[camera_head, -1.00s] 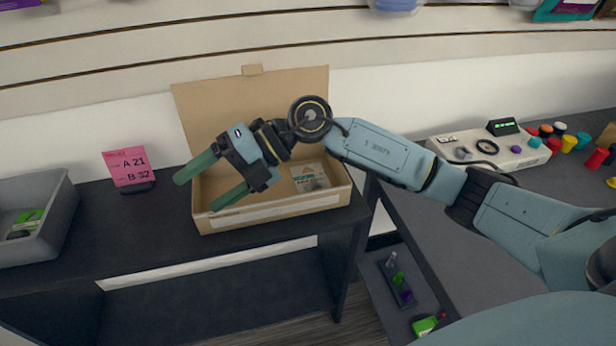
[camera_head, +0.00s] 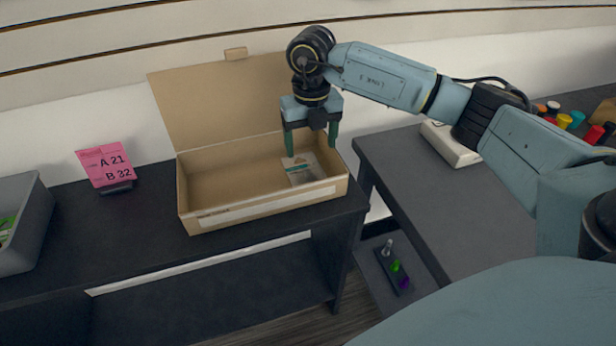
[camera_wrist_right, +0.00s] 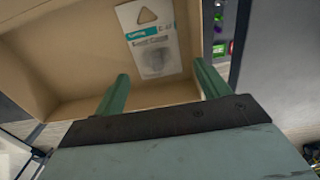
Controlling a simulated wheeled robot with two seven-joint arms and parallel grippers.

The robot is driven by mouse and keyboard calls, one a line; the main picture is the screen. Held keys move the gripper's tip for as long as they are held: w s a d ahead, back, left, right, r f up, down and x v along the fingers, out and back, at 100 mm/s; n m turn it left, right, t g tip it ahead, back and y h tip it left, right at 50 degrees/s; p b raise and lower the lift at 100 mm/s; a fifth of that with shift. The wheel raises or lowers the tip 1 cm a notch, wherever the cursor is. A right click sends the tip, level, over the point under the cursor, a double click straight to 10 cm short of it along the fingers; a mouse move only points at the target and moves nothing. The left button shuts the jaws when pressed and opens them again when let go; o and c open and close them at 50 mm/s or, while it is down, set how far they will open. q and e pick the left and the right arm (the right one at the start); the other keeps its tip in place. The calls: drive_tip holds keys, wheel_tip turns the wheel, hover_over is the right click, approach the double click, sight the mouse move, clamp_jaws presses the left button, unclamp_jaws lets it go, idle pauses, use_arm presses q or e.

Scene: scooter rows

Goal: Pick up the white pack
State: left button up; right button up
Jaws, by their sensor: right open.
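A white pack (camera_head: 302,169) with a teal band lies in the right part of an open cardboard box (camera_head: 262,209). It also shows in the right wrist view (camera_wrist_right: 150,38), flat on the box floor, with a grey item visible on it. My right gripper (camera_head: 311,147) points down over the right end of the box, above the pack. Its green fingers are open and empty, and the pack lies beyond the fingertips in the right wrist view (camera_wrist_right: 160,85). My left gripper is not in view.
The box stands on a dark shelf (camera_head: 110,222), its lid raised at the back. A pink sign (camera_head: 107,167) and a grey bin (camera_head: 22,225) are to the left. A grey table (camera_head: 440,190) with a white device (camera_head: 450,145) is at the right.

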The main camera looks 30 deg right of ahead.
sight(308, 168)
drive_tip(key=f, duration=0.1)
drive_tip(key=f+b, duration=0.1)
drive_tip(key=f, duration=0.1)
drive_tip(key=a+f, duration=0.1)
drive_tip(key=f, duration=0.1)
drive_tip(key=shift+s+f+b, duration=0.15)
drive_tip(key=shift+f+b, duration=0.05)
drive_tip(key=shift+b, duration=0.1)
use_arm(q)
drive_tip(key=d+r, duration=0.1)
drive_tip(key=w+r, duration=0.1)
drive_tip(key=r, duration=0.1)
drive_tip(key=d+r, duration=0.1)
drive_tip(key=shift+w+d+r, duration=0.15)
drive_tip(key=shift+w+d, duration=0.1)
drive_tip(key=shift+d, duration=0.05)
use_arm(e)
drive_tip(key=shift+f, duration=0.3)
drive_tip(key=c, duration=1.1)
drive_tip(key=shift+r, duration=0.1)
